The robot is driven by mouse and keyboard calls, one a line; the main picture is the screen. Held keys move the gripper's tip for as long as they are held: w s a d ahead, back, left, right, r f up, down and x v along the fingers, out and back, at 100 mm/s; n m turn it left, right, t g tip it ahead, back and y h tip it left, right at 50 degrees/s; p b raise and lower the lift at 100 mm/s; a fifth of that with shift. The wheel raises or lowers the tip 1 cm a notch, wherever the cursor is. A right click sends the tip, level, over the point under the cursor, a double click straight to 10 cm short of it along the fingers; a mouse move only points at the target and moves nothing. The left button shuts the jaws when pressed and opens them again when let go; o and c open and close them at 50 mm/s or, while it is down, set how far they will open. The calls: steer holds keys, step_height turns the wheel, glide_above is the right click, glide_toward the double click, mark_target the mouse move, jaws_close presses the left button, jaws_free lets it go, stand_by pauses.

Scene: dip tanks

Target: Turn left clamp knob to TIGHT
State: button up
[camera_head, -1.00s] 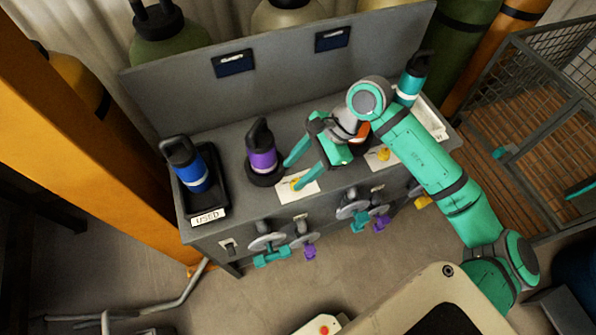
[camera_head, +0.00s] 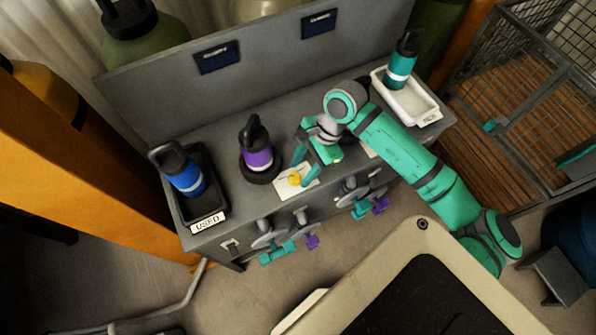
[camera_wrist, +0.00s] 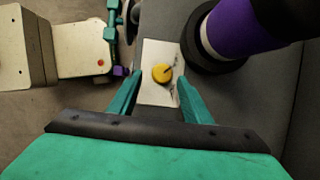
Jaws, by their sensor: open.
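The left clamp knob is the yellow knob (camera_head: 295,178) on a white label plate (camera_head: 283,189) on the bench top, just right of the purple bottle. In the wrist view the yellow knob (camera_wrist: 162,73) shows a dark pointer line running up and to the right, on its white plate (camera_wrist: 157,95). My gripper (camera_head: 300,168) is open and empty, over the bench beside the knob. In the wrist view its two teal fingers (camera_wrist: 158,85) lie to either side of the plate, with the knob between and slightly beyond the tips. The plate's lettering is too small to read.
A purple bottle (camera_head: 257,151) stands in a dark round holder close to the knob. A blue bottle (camera_head: 180,172) stands in the black USED tray (camera_head: 222,210). A teal bottle (camera_head: 402,62) stands in a white tray (camera_head: 428,106). Valves with teal and purple handles (camera_head: 276,253) line the bench front.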

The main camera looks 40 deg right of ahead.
mark_target(295, 178)
steer(key=shift+w+a+f, duration=0.2)
steer(key=shift+a+f, duration=0.1)
steer(key=shift+f, duration=0.2)
steer(key=shift+w+a+f, duration=0.15)
steer(key=shift+a+f, duration=0.15)
steer(key=shift+f, duration=0.2)
steer(key=c, duration=1.1)
